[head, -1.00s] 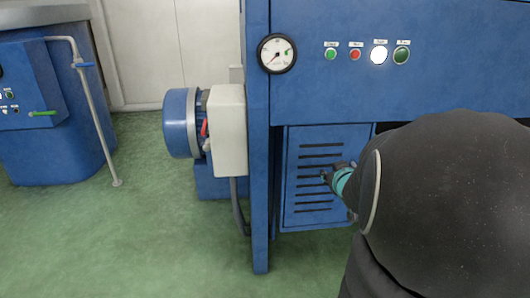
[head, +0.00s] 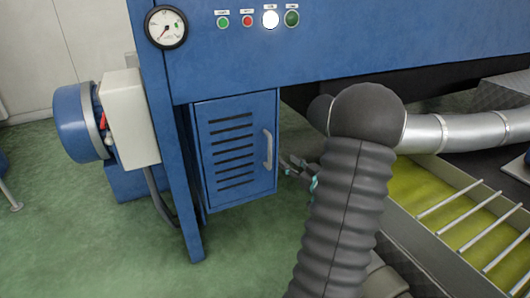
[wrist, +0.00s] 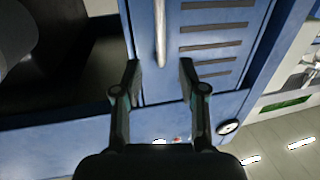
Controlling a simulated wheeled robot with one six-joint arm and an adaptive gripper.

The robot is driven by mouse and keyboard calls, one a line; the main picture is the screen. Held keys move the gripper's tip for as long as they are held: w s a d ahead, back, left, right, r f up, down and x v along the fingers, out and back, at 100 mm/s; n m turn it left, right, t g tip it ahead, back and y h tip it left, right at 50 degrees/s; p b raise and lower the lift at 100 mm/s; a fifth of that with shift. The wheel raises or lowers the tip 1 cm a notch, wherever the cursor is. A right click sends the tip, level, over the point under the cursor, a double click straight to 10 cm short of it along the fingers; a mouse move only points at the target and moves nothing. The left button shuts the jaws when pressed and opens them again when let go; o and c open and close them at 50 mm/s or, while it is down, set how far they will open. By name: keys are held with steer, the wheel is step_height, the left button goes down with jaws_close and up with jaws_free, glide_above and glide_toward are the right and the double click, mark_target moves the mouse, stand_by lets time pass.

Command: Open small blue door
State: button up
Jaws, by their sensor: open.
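The small blue door (head: 236,150) has dark vent slots and sits low on the blue machine, closed as far as I can see. Its pale vertical bar handle (head: 267,150) is on the door's right side. My gripper (head: 290,165) is open just right of the handle, partly hidden behind my arm. In the wrist view the door (wrist: 215,45) fills the upper middle. There the handle (wrist: 160,32) hangs between and beyond the two fingertips of my open gripper (wrist: 158,75). I cannot tell whether a finger touches it.
A grey box (head: 128,117) and a blue motor (head: 80,122) are left of the door. A pressure gauge (head: 166,27) and several buttons are above. A trough of yellow-green liquid (head: 440,212) with metal bars lies right. Green floor (head: 240,255) is clear below.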

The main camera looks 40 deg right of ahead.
mark_target(271, 150)
steer(key=w, duration=1.1)
steer(key=shift+w+d, duration=0.15)
jaws_close()
